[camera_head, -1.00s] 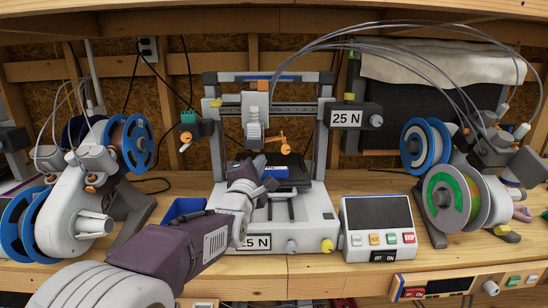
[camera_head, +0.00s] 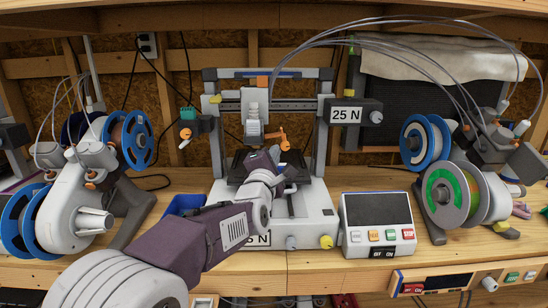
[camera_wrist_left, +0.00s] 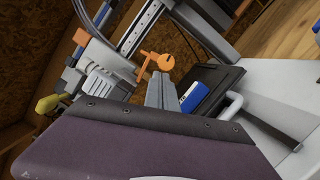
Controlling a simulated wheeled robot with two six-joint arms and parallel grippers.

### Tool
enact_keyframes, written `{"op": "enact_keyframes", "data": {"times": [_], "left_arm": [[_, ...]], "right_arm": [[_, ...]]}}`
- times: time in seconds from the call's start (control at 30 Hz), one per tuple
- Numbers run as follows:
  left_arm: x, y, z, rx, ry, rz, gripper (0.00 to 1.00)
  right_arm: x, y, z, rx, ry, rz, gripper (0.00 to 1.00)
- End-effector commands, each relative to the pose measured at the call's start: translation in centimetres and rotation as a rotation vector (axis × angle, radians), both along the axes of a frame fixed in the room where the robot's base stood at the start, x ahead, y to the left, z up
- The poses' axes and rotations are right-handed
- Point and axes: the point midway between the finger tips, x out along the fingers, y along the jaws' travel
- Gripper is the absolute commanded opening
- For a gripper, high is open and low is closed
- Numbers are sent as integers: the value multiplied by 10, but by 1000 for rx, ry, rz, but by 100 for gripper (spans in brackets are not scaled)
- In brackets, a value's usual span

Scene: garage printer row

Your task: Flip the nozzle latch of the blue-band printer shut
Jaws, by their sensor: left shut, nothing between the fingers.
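The printer (camera_head: 302,222) stands in the middle of the bench. Its orange nozzle latch (camera_head: 281,138) sticks out sideways at the print head (camera_head: 253,115), above the dark bed. The latch also shows in the wrist view (camera_wrist_left: 158,62), with a round knob end. My left gripper (camera_head: 277,153) is over the bed, just below the latch. Its grey fingers (camera_wrist_left: 156,86) are shut and empty, with the tips close to the latch; I cannot tell whether they touch it. A blue-and-white piece (camera_wrist_left: 194,96) shows beside the fingers at the bed. My right gripper is not in view.
A control box with a screen (camera_head: 377,220) stands right of the printer. A blue bin (camera_head: 186,204) is at its left. Spool holders with blue-rimmed spools (camera_head: 20,222) stand at both sides. A "25 N" box (camera_head: 350,114) is on the right upright. Filament tubes arch overhead.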

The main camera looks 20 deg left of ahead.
Motion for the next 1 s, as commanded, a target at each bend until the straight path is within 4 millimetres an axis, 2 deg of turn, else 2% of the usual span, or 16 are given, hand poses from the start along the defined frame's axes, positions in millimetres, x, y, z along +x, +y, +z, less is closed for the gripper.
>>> {"op": "enact_keyframes", "data": {"times": [0.27, 0.47, 0.8, 1.0], "left_arm": [[0, 0, 0, -40, -13, -1, 0], [0, -1, -1, -105, -32, 0, 0], [1, -4, 5, -363, -107, -2, 0], [2, -6, 13, -548, -159, -2, 0]], "right_arm": [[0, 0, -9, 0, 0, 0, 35], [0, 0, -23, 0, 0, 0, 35], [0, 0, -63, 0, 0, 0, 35], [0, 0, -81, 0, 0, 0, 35]]}}
